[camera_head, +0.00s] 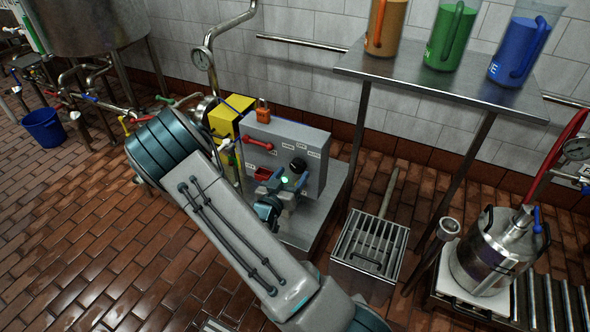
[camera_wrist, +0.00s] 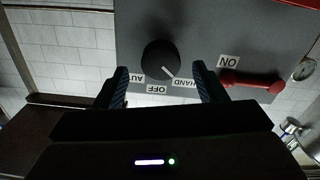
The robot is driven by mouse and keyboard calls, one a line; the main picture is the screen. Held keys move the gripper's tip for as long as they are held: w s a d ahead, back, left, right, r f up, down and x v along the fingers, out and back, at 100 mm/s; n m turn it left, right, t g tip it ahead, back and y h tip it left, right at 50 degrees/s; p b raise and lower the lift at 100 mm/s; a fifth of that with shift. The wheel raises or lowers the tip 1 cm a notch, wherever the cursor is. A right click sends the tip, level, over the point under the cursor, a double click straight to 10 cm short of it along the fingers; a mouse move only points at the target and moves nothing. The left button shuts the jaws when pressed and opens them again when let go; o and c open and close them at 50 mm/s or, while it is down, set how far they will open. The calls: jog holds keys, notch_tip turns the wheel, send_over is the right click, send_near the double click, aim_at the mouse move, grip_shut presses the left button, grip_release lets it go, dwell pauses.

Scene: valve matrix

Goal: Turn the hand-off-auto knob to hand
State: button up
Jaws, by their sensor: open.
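The hand-off-auto knob (camera_wrist: 160,58) is round and black with a white pointer line. It sits on the face of a grey control box. In the wrist view, its pointer slants down and right, toward the HAND label (camera_wrist: 185,83). The OFF label (camera_wrist: 157,89) is below the knob and the AUTO label (camera_wrist: 124,76) is to its left, partly hidden. My gripper (camera_wrist: 160,68) is open, with one finger on each side of the knob and visible gaps between. The head view also shows the knob (camera_head: 298,164) and my gripper (camera_head: 288,184) in front of the box.
A red handle (camera_wrist: 252,80) beside an ON label is right of my fingers in the wrist view. A metal shelf (camera_head: 420,75) with jugs stands to the right.

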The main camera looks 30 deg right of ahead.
jog(key=p+v, duration=0.1)
jog(key=v, duration=0.9)
jog(key=shift+s+p, duration=0.25)
jog(key=shift+p, duration=0.05)
jog(key=shift+a, duration=0.15)
